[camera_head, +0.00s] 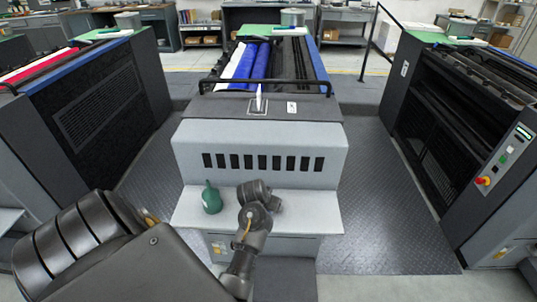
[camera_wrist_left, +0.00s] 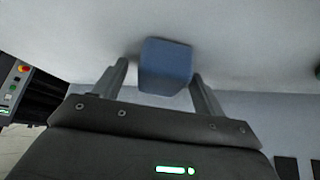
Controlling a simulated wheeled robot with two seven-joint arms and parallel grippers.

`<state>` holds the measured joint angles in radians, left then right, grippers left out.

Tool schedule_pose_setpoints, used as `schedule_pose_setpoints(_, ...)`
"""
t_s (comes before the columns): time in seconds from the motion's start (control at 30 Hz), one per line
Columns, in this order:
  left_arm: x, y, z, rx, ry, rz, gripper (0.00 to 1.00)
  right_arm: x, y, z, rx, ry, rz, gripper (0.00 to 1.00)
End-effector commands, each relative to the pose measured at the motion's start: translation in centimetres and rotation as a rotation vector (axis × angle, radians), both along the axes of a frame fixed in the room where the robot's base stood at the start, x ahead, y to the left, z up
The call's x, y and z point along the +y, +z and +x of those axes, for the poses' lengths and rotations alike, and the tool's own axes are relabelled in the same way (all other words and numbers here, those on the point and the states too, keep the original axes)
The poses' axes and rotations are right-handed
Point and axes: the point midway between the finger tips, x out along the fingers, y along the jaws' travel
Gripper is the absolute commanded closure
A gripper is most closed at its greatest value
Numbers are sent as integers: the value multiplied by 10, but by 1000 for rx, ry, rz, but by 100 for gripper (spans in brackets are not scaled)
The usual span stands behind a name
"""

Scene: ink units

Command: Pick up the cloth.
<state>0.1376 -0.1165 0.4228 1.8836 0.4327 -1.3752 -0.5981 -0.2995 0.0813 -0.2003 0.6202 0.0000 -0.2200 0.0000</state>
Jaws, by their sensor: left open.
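The cloth (camera_wrist_left: 165,62) appears as a small blue-grey folded block on a pale surface in the left wrist view. The fingers of my left gripper (camera_wrist_left: 160,82) stand open, one on each side of it, with a visible gap on both sides. I cannot tell whether the fingers reach down to its level. In the head view my left arm reaches over the pale shelf (camera_head: 192,217) of the middle machine. There its wrist hides the fingers and the cloth. My right gripper is in neither view.
A green oil can (camera_head: 212,199) stands on the shelf, left of my wrist. The slotted machine front (camera_head: 262,142) rises behind the shelf. Machines stand on the left (camera_head: 95,105) and right (camera_head: 450,140), the right one with a button panel. Metal tread plate (camera_head: 375,220) lies between.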

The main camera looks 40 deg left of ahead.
Motion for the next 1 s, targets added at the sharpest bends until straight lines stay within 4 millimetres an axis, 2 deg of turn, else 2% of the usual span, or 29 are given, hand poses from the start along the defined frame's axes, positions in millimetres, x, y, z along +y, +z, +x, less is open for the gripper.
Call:
schedule_pose_setpoints(0.1,0,0,0,0,0,0,29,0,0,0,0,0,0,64)
schedule_pose_setpoints(0.5,0,1,0,0,0,0,80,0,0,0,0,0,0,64)
schedule_pose_setpoints(0.8,1,5,0,0,1,1,80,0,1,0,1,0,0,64)
schedule_pose_setpoints(1.0,2,29,0,-1,-1,7,80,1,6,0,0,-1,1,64)
